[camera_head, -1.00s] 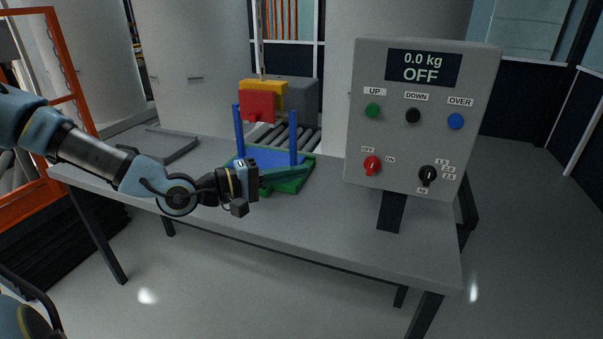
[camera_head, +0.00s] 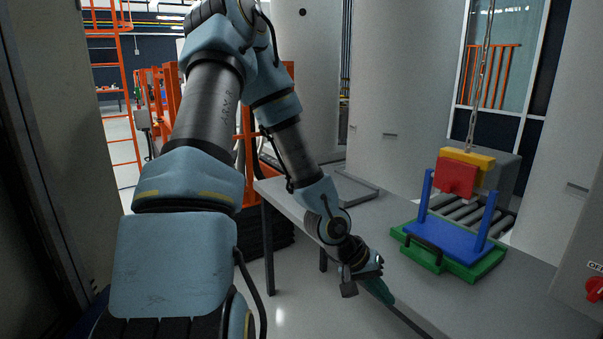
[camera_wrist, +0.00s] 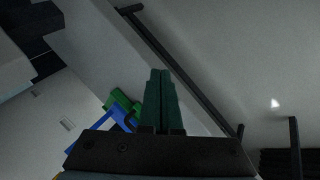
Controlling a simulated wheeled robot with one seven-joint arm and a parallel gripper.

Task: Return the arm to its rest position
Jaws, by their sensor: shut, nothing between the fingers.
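My arm (camera_head: 285,140) reaches down from the top of the head view, bent at the elbow. My gripper (camera_head: 385,297) is at its end, near the front edge of the grey table, with its dark green fingers pointing down to the right. In the wrist view the two fingers (camera_wrist: 160,85) lie together with nothing between them. The gripper is apart from the blue tray and green base, to their front left.
The grey table (camera_head: 490,305) bears a green base (camera_head: 478,270) with a blue tray (camera_head: 445,238) and posts. A red and yellow block (camera_head: 458,178) hangs on a chain above. The control box (camera_head: 585,265) shows partly at the right edge. Orange rails (camera_head: 118,80) stand at the left.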

